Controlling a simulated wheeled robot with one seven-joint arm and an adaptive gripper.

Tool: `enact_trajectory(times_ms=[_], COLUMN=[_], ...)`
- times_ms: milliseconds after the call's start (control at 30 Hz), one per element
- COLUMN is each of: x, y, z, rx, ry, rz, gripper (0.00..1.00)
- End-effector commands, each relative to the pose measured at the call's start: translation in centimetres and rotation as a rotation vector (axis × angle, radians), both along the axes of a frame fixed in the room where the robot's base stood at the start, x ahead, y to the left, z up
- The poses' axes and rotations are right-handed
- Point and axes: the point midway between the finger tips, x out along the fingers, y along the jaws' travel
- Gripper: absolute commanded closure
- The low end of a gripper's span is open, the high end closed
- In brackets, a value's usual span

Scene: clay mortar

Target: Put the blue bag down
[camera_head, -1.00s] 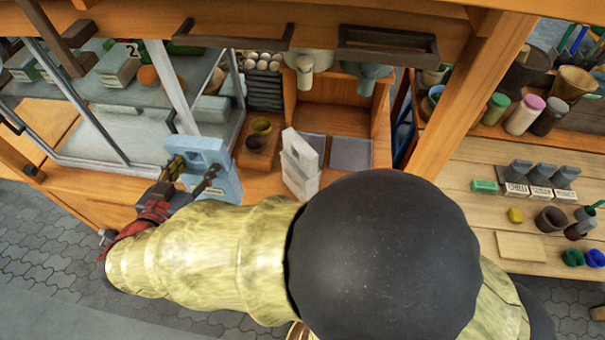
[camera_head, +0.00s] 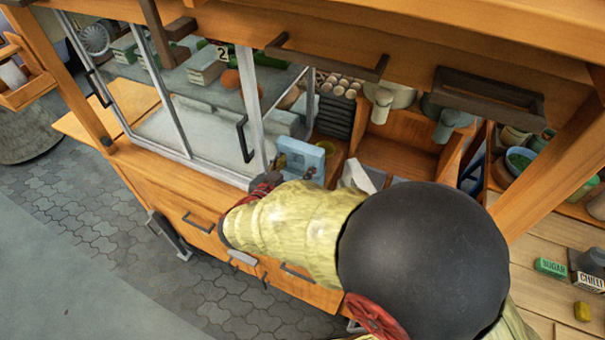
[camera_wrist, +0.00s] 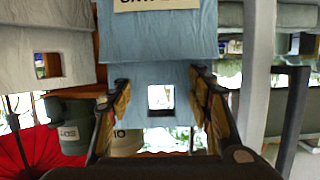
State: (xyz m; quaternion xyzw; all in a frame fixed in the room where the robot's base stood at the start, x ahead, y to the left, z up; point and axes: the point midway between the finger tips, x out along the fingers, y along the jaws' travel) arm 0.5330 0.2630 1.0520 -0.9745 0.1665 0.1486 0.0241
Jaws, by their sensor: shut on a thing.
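The blue bag (camera_head: 302,156) has a handle hole at its top and is in front of the right end of the glass case in the head view. In the wrist view the blue bag (camera_wrist: 160,40) fills the upper middle and carries a pale label, partly cut off. My gripper (camera_wrist: 160,105) is shut on the bag's handle part, one finger on each side of the hole. In the head view my gripper (camera_head: 292,166) is partly hidden by my arm. I cannot tell whether the bag's base touches the counter.
A white bag (camera_head: 358,176) stands right of the blue bag, partly hidden by my arm; it also shows in the wrist view (camera_wrist: 40,50). The glass case (camera_head: 190,115) is to the left. Open wooden compartments (camera_head: 405,150) lie behind. A black handle (camera_wrist: 291,115) stands at the right.

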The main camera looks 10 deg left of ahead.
Motion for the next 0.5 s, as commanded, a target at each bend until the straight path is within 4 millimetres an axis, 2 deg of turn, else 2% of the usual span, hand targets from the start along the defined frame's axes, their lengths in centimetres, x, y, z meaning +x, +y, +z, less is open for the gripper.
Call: enact_trajectory(times_ms=[267,500], x=[1.0,1.3], y=[-0.8,-1.1], z=[-1.5,-4.7], rx=[0.0,-0.002], ry=[-0.001,0.001], rz=[-0.001,0.0], gripper=[0.76,0.76])
